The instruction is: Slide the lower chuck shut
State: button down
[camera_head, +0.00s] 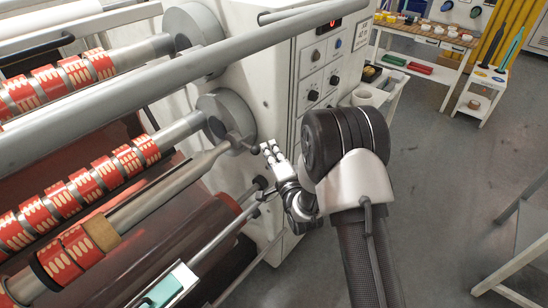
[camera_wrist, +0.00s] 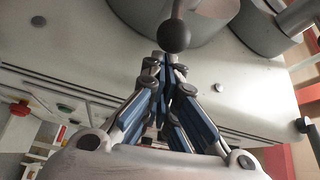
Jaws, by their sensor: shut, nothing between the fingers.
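The lower chuck (camera_head: 228,118) is a grey round housing on the machine's side panel, at the end of a shaft. A lever with a dark ball knob (camera_head: 254,149) sticks out at its lower right. In the wrist view the dark ball (camera_wrist: 174,36) is just beyond my fingertips, with the grey chuck body (camera_wrist: 215,10) behind it. My gripper (camera_head: 267,148) is shut and empty, its fingers pointing at the ball from the right. In the wrist view my fingertips (camera_wrist: 167,62) are together just below the ball; whether they touch it is unclear.
An upper chuck (camera_head: 195,25) sits above, behind a long grey bar (camera_head: 150,87). Shafts with red tape rolls (camera_head: 75,198) fill the left. A second dark knob (camera_head: 260,184) is below. The control panel (camera_head: 322,70) stands close behind my wrist. Open floor (camera_head: 450,160) lies to the right.

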aim_at(254, 153)
dwell(0.3)
jog(key=s+a+b, duration=0.1)
jog(key=s+a, duration=0.1)
jog(key=s+a+b, duration=0.1)
jog(key=s, duration=0.1)
jog(key=shift+s+a, duration=0.3)
jog(key=shift+a, duration=0.05)
jog(key=shift+f, duration=0.1)
